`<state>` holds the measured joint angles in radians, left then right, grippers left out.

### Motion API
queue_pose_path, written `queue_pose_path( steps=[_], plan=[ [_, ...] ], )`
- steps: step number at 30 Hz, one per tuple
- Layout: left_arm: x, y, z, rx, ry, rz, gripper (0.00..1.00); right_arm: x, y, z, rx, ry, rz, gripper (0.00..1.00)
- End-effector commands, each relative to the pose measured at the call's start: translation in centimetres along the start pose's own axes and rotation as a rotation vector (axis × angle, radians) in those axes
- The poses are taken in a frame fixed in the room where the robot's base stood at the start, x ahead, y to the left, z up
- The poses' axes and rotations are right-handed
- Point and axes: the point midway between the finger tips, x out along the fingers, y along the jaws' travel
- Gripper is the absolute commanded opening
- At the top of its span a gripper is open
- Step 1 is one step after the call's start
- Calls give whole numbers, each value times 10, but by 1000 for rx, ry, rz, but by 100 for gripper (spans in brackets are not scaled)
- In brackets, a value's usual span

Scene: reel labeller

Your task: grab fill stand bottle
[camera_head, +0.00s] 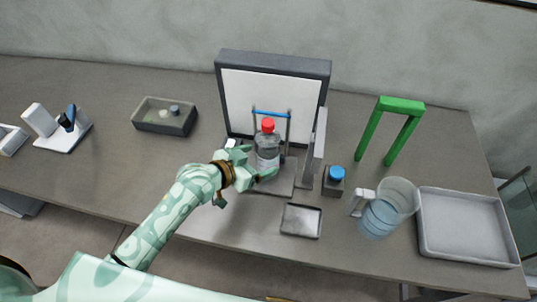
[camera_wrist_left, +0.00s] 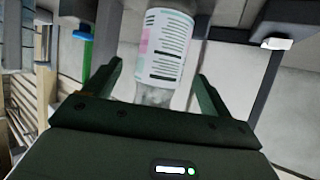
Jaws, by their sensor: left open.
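The bottle (camera_head: 267,143) is clear with a red cap and a pale label. It stands upright on the fill stand's grey base (camera_head: 285,186), below a blue bar (camera_head: 271,112). My left gripper (camera_head: 256,165) is open at the bottle's left and front side. In the left wrist view the bottle (camera_wrist_left: 165,45) shows between the two spread fingers of my left gripper (camera_wrist_left: 158,75). I cannot tell whether either finger touches it. My right gripper is not in view.
A dark-framed white panel (camera_head: 247,95) stands behind the bottle. To the right are a blue-capped block (camera_head: 334,185), a jug of bluish liquid (camera_head: 378,217), a green arch (camera_head: 401,104) and a grey tray (camera_head: 465,254). A small tray (camera_head: 302,220) lies in front.

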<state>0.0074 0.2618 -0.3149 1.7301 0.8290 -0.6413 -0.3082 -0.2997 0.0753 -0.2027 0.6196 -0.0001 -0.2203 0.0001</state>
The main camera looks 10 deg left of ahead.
Motion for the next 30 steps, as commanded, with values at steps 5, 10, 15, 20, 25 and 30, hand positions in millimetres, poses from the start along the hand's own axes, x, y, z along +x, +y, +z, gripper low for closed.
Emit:
queue_pose_path(
  steps=[5,10,15,20,25,30],
  plan=[
    [29,0,-2,-3,2,1,83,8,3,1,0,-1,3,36],
    [48,-1,-2,-2,0,0,83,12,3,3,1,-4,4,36],
    [50,-1,-3,1,0,0,83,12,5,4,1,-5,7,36],
    [49,-1,-3,1,0,0,58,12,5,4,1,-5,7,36],
    [49,-1,-4,0,4,-1,17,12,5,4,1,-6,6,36],
    [49,-1,-4,0,3,-1,18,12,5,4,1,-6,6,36]
  ],
)
